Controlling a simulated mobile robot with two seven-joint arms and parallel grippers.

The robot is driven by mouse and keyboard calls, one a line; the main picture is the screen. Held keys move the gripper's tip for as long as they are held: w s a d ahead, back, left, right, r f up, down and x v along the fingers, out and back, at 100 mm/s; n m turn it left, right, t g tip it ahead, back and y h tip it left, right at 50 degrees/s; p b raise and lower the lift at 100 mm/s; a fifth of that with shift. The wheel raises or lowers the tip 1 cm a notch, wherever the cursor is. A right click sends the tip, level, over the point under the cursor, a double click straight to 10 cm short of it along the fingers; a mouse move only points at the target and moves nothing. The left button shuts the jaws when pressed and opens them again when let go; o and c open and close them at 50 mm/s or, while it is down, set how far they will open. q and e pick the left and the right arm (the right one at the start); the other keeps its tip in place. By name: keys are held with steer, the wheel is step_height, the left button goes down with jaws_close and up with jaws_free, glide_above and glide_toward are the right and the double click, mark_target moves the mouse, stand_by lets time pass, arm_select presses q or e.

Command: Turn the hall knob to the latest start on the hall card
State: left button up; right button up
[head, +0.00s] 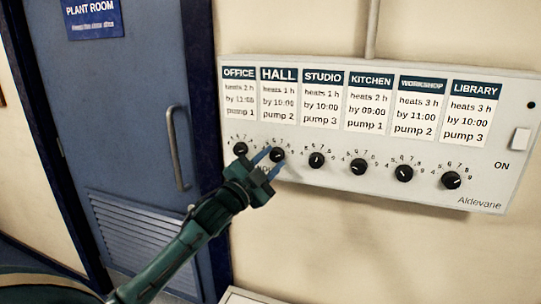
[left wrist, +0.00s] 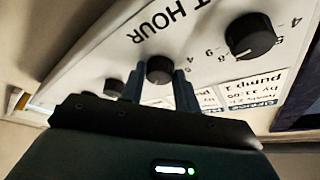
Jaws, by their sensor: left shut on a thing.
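The hall knob (head: 277,155) is a round black dial on the white panel, below the hall card (head: 279,95). The card reads "heats 1 h", "by 10:00", "pump 2". My left gripper (head: 270,158) is at the hall knob, its two blue fingers on either side of it. In the left wrist view the fingers (left wrist: 160,80) are shut on the hall knob (left wrist: 159,69). The knob's pointer is hidden or too small to read. My right gripper is in neither view.
The office knob (head: 240,149) is close to the left of my gripper, and the studio knob (head: 316,160) is to the right. Other cards and knobs continue rightward to a white switch (head: 521,141). A blue door (head: 130,120) with a handle (head: 177,148) stands at left.

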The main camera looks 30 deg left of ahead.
arm_select(q)
steer(key=shift+a+r+m+g+h+p, duration=0.15)
steer(key=shift+m+g+h+p, duration=0.3)
steer(key=shift+m, duration=0.95)
steer(key=o, duration=1)
steer(key=shift+c, duration=0.2)
steer(key=shift+s+f+b, duration=0.25)
steer(key=shift+s+b, duration=0.1)
steer(key=shift+s, duration=0.15)
steer(key=b+v, duration=0.3)
steer(key=v, duration=0.9)
